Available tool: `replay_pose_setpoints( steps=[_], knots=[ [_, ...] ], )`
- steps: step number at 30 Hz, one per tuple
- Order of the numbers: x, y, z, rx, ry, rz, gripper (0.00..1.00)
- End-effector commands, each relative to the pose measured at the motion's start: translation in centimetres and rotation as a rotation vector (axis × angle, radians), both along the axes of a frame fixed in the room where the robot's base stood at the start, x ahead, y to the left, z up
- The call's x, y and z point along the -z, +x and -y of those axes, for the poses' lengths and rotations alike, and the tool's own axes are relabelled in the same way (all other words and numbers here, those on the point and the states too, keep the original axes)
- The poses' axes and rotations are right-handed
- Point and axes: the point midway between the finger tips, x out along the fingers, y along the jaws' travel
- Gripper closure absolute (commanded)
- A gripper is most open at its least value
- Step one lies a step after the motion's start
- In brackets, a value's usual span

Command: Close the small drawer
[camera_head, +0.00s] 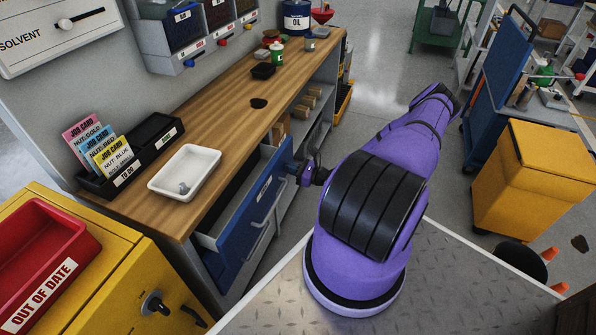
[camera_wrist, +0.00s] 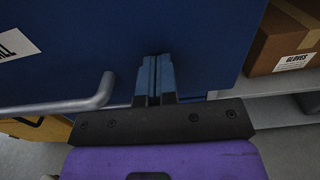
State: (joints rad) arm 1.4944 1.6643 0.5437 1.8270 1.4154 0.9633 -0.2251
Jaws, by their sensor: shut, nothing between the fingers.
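The small drawer (camera_head: 250,205) is the blue-fronted top drawer under the wooden bench, and it stands pulled out with its inside showing. Its grey bar handle is on the front. In the wrist view the blue drawer front (camera_wrist: 215,45) fills most of the picture, with the handle (camera_wrist: 70,107) to the left of the fingers. My gripper (camera_head: 303,175) is at the right end of the drawer front. In the wrist view my gripper (camera_wrist: 154,62) is shut and empty, its fingertips at or very near the blue face; contact cannot be told.
The wooden bench (camera_head: 225,130) holds a white tray (camera_head: 186,172) and a black card holder (camera_head: 131,160). A cardboard box (camera_wrist: 285,40) sits on a shelf right of the drawer. A yellow cabinet (camera_head: 125,270) stands at the near left. Open floor lies beyond my arm.

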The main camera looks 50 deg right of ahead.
Motion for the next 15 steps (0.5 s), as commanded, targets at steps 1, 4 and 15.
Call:
replay_pose_setpoints(
  steps=[1, 4, 15],
  knots=[
    [0.0, 1.1, -0.5, -0.003, 0.0, 0.001, 1.0],
    [0.0, 3.2, -1.3, -0.003, 0.001, 0.001, 1.0],
    [0.0, 8.6, -3.2, -0.001, 0.0, 0.001, 1.0]
  ],
)
